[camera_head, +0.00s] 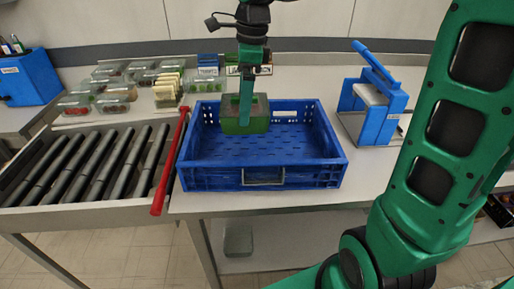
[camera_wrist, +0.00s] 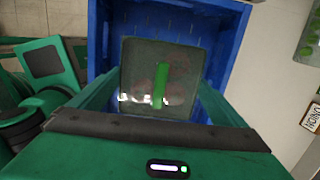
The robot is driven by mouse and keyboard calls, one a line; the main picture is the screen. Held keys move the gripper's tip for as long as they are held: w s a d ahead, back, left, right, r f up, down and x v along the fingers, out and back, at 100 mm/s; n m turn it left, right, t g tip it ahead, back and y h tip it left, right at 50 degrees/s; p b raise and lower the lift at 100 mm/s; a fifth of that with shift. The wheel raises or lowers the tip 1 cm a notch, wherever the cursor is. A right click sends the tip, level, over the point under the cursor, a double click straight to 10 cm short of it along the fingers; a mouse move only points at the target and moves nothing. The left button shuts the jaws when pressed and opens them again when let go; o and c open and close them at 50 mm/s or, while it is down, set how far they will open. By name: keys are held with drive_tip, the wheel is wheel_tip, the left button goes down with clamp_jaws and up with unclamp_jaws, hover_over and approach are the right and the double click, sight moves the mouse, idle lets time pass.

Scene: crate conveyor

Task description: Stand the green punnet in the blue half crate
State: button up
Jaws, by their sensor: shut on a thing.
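The green punnet (camera_head: 231,125) has a clear lid and shows upright in the head view, over the rear part of the blue half crate (camera_head: 210,180). My gripper (camera_head: 246,108) points down and is shut on the punnet, with a finger along its near side. In the wrist view the punnet's lid (camera_wrist: 135,60), with a green stripe on it, lies between my fingers, and the crate's blue wall (camera_wrist: 100,40) shows around it. The crate floor in front of the punnet is bare. I cannot tell whether the punnet's base touches the floor.
A red bar (camera_head: 168,170) stands between the crate and the roller conveyor (camera_head: 80,165) on the left. Several clear punnets (camera_head: 115,92) stand behind the conveyor. A blue and white device (camera_head: 375,105) stands right of the crate. A blue box (camera_head: 30,78) is at far left.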

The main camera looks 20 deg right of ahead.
drive_tip(key=shift+d+f, duration=0.1)
drive_tip(key=shift+d, duration=0.45)
hover_over(250, 150)
wheel_tip(250, 150, down, 10)
drive_tip(key=shift+a+r, duration=0.1)
idle(0.3)
drive_tip(key=o, duration=0.9)
drive_tip(key=r, duration=0.4)
drive_tip(key=d+r, duration=0.1)
drive_tip(key=r, duration=0.7)
drive_tip(key=shift+s+d, duration=0.2)
drive_tip(key=shift+s, duration=0.05)
drive_tip(key=shift+s, duration=0.1)
